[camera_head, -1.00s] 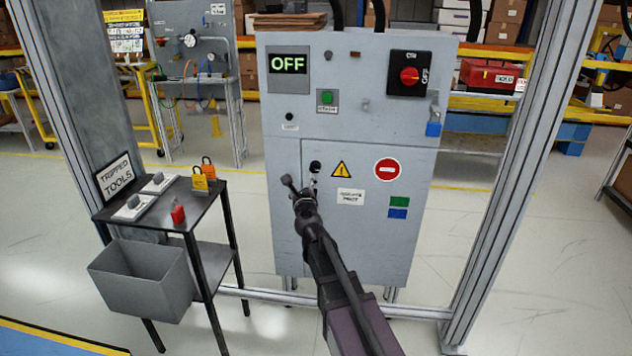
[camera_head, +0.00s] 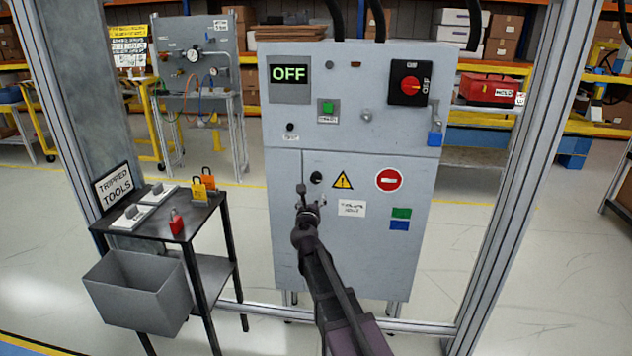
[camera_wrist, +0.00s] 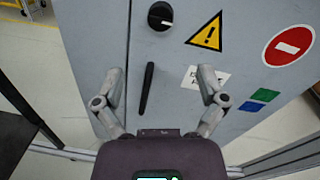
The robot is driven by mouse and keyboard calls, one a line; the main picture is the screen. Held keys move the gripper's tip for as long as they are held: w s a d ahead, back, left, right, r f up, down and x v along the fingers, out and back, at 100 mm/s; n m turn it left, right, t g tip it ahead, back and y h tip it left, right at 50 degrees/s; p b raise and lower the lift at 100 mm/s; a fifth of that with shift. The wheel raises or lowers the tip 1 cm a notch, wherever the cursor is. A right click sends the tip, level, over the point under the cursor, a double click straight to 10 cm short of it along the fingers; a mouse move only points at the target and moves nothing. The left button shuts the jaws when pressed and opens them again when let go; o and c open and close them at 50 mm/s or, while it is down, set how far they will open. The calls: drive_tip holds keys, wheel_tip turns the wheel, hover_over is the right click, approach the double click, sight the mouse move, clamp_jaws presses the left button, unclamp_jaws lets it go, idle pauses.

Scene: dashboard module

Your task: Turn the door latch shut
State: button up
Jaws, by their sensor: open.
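The grey cabinet's lower door (camera_head: 350,260) looks closed against its frame. A round black knob with a white mark (camera_wrist: 160,15) sits near the door's left edge; it also shows in the head view (camera_head: 316,178). Below it is an upright, slightly tilted black bar handle (camera_wrist: 146,88). I cannot tell for sure which of the two is the latch. My gripper (camera_wrist: 160,74) is open and empty, its fingers on either side of the bar and below the knob. In the head view my gripper (camera_head: 311,196) covers the bar. Whether it touches the door is unclear.
Metal frame posts (camera_head: 505,170) flank the cabinet. A red rotary switch (camera_head: 409,78) and an OFF display (camera_head: 289,74) are on the upper panel.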

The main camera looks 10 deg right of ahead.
sight(315, 180)
drive_tip(key=x, duration=1.1)
drive_tip(key=shift+w, duration=0.35)
drive_tip(key=shift+w+d, duration=0.25)
drive_tip(key=shift+w, duration=0.4)
drive_tip(key=c, duration=1.2)
